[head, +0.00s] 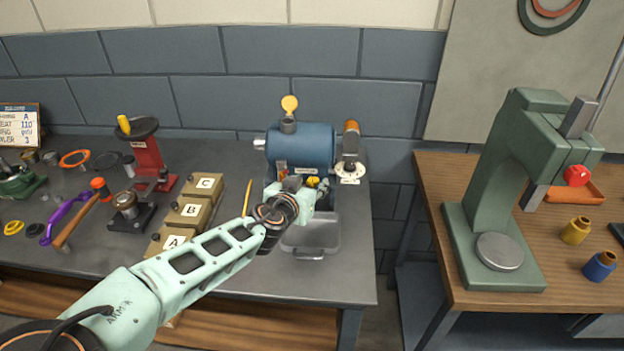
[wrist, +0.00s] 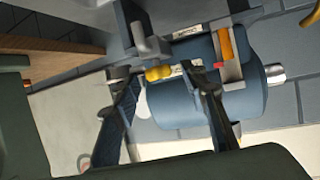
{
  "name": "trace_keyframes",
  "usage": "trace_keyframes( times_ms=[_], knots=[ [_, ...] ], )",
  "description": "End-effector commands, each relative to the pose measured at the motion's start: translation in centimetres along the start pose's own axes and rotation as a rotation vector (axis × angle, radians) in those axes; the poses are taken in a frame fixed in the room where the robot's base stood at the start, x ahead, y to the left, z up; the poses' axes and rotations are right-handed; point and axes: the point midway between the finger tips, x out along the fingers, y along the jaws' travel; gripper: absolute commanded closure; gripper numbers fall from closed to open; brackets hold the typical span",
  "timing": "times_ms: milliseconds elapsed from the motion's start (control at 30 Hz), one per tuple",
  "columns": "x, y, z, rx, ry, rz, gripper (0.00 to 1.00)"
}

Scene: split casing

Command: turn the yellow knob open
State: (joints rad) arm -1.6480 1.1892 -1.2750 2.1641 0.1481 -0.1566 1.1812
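The yellow knob (head: 313,181) sits low on the front of a blue cylindrical machine (head: 303,147). In the head view my gripper (head: 311,187) is right at it and partly covers it. In the wrist view the yellow knob (wrist: 158,73) shows between the two dark fingertips of my gripper (wrist: 159,73). The fingers are apart, with a visible gap on each side of the knob. I cannot tell how far the knob is from the fingertips in depth.
A grey tray (head: 318,236) lies under the machine's front. A dial with an orange-topped post (head: 350,150) stands at the machine's right. A green press (head: 500,180) stands on the right-hand table.

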Motion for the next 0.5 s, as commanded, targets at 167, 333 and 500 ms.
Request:
trace_keyframes(
  times_ms=[167, 333, 500],
  knots=[
    [-0.02, 0.01, 0.03, 0.000, 0.000, 0.000, 0.60],
    [-0.01, 0.01, 0.02, 0.000, 0.000, 0.000, 0.69],
    [-0.01, 0.02, 0.02, 0.000, 0.000, 0.000, 0.88]
  ],
)
